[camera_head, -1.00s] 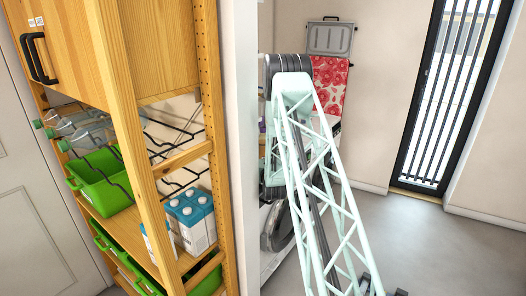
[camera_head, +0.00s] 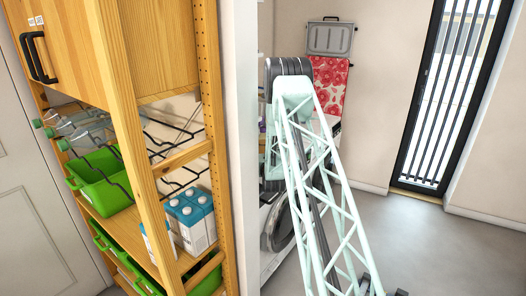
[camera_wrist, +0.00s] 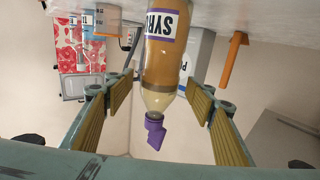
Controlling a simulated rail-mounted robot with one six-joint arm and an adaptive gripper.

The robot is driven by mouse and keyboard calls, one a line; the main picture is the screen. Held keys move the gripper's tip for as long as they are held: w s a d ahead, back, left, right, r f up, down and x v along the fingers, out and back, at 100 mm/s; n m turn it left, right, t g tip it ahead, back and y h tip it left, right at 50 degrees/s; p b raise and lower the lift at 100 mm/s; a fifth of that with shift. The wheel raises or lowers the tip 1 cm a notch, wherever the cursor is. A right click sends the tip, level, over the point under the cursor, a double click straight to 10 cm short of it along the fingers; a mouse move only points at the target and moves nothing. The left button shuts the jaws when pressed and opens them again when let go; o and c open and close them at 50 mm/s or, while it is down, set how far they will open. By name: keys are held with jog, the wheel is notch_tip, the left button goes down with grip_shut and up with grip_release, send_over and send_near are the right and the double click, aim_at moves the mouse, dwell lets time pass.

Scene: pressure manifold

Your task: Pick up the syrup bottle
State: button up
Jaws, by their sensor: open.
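The syrup bottle (camera_wrist: 165,50) shows in the wrist view, upside down in that picture. My gripper (camera_wrist: 157,112) is open, with one padded finger on each side of the bottle's neck and cap. Gaps show between the fingers and the bottle, and I see no contact. In the head view my arm hides the area around the gripper, and the bottle cannot be made out clearly there.
In the wrist view an orange object (camera_wrist: 232,60) stands right of the bottle, and a white item with a blue top is close behind it. The head view shows a wooden shelf (camera_head: 140,150) with green bins, a washing machine (camera_head: 277,235) and open grey floor (camera_head: 450,245).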

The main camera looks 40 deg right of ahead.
jog(key=shift+x, duration=1.35)
jog(key=shift+c, duration=0.2)
jog(key=c, duration=1.2)
jog(key=shift+d+r, duration=0.1)
jog(key=shift+r, duration=0.4)
jog(key=shift+r+p, duration=0.45)
jog(key=shift+r, duration=4.1)
